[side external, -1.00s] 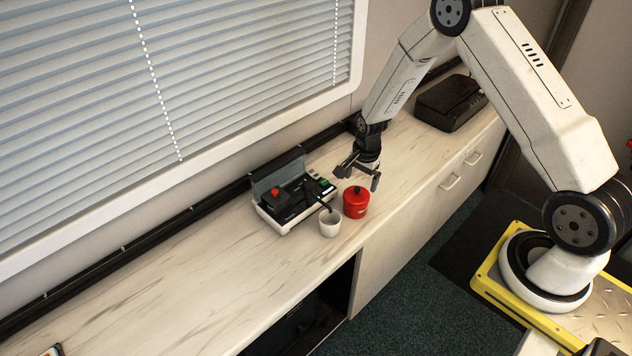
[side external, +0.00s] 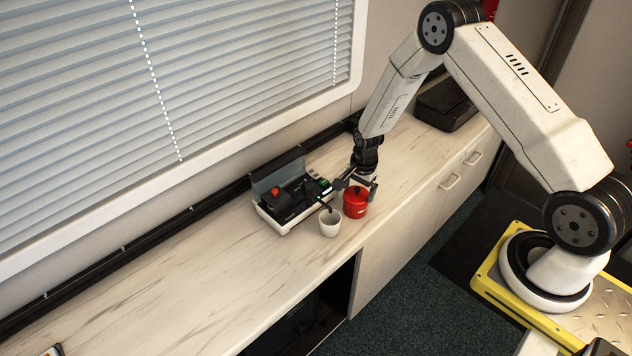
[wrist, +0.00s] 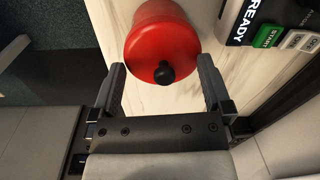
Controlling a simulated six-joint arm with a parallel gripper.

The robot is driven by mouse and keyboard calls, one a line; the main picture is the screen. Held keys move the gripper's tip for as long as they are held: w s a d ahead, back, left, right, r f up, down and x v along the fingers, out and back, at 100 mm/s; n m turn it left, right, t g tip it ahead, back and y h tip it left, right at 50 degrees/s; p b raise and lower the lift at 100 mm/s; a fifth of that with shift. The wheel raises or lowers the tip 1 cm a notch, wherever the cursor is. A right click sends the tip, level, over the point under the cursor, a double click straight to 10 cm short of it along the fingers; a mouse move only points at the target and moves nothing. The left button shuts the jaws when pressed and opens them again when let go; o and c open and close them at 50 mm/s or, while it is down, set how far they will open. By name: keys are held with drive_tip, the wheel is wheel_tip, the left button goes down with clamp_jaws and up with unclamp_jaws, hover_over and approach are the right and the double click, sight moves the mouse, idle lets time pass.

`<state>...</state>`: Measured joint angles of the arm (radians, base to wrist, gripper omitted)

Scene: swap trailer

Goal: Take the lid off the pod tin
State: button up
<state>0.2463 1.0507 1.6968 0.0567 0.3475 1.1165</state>
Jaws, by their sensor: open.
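The pod tin (side external: 355,207) is a small red round tin on the counter, with its red lid (wrist: 160,35) on. The lid has a black knob (wrist: 164,73) on top. My gripper (side external: 358,184) is low over the tin, partly hiding the lid in the side view. In the wrist view my gripper (wrist: 162,82) is open, with one finger on each side of the knob and a gap on both sides. The fingers do not appear to touch the knob or lid.
A white cup (side external: 330,222) stands just left of the tin. A black and white machine (side external: 288,203) with a red knob is behind the cup; its READY panel (wrist: 262,30) shows in the wrist view. A black box (side external: 447,103) sits at the far end.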

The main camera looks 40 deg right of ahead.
drive_tip(key=c, duration=1)
drive_tip(key=shift+s, duration=0.1)
drive_tip(key=shift+c, duration=1.3)
drive_tip(key=shift+f, duration=0.1)
drive_tip(key=shift+r, duration=0.25)
clamp_jaws()
drive_tip(key=shift+r, duration=0.65)
drive_tip(key=s+a+r, duration=0.2)
drive_tip(key=s+r, duration=0.9)
drive_tip(key=s, duration=0.2)
drive_tip(key=shift+s+a+r, duration=0.2)
drive_tip(key=shift+s+a, duration=0.1)
drive_tip(key=shift+a, duration=0.05)
